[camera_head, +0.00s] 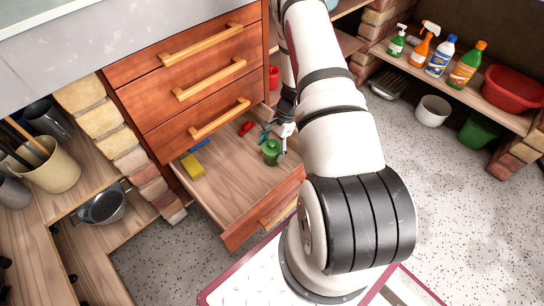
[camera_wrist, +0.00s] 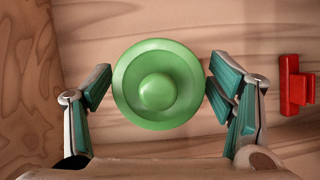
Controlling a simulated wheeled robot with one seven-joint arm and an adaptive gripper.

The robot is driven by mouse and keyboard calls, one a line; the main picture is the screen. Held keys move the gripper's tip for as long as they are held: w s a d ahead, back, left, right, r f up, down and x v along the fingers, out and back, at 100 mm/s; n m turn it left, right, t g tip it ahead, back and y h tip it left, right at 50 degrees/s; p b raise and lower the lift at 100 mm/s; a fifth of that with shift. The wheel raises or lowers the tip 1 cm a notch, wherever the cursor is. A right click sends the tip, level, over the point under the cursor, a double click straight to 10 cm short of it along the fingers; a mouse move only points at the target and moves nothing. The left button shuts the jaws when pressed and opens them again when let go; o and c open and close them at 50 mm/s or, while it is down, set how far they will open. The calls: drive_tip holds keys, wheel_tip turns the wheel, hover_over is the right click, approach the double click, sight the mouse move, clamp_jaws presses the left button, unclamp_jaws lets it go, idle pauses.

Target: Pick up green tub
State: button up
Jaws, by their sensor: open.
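A small green tub (camera_head: 271,152) with a round lid and knob stands in the open bottom drawer (camera_head: 226,207). In the wrist view the green tub (camera_wrist: 157,85) is seen from above, between the two fingers. My gripper (camera_head: 277,131) is at the tub in the head view, and my arm hides part of the area beside it. In the wrist view my gripper (camera_wrist: 157,88) is open, one finger on each side of the tub. The fingers look very close to its sides; I cannot tell whether they touch.
The drawer also holds a yellow sponge (camera_head: 193,166), a blue item (camera_head: 200,145) and a red object (camera_head: 246,128), also in the wrist view (camera_wrist: 296,86). Closed drawers (camera_head: 190,75) rise behind. Bottles and a red basin (camera_head: 513,89) stand on the right shelf.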

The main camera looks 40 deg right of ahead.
sight(266, 162)
drive_tip(key=b+x, duration=0.1)
drive_tip(key=x, duration=0.2)
drive_tip(key=shift+f, duration=0.15)
drive_tip(key=c, duration=1.1)
